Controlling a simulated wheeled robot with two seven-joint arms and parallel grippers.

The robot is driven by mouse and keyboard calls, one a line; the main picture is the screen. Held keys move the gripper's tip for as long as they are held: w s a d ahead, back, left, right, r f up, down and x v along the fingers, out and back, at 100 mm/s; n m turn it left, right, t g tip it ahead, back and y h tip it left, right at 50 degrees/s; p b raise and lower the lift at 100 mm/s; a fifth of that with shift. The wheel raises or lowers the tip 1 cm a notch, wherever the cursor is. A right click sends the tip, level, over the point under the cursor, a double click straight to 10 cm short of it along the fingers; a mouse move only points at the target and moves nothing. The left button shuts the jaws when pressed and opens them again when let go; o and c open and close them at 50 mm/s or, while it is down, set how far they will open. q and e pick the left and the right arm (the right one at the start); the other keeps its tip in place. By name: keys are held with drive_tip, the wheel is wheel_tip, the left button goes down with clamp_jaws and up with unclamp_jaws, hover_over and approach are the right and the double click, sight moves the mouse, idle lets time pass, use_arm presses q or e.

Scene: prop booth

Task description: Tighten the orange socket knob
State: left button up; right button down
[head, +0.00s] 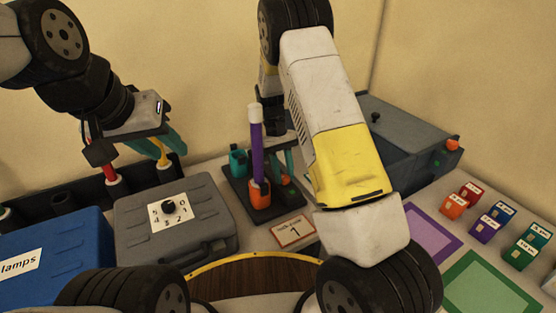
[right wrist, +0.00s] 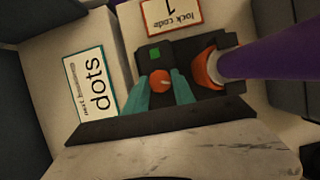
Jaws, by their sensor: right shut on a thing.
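The small orange knob (right wrist: 159,82) sits on a dark base (right wrist: 180,55) in the right wrist view, between the teal fingers of my right gripper (right wrist: 159,92), which are shut on it. In the head view this gripper (head: 287,168) reaches down to the base and partly hides the knob. The orange socket (head: 260,195) stands beside it on the base. An upright purple rod (head: 256,150) with a pale top stands in that socket; it also crosses the right wrist view (right wrist: 275,58). My left gripper (head: 162,145) appears open above the dark rack, away from the base.
A grey case (head: 205,230) with a number dial and a blue box (head: 55,255) lie left. A lock code card (head: 293,232) lies before the base. A grey machine (head: 400,140) stands behind right. Small colored blocks (head: 485,225) and colored mats (head: 485,285) lie right.

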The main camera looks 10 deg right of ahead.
drive_tip(key=c, duration=1.1)
unclamp_jaws()
drive_tip(key=shift+w+r, duration=0.1)
drive_tip(key=v, duration=0.7)
drive_tip(key=shift+w+r, duration=0.1)
drive_tip(key=shift+r, duration=0.2)
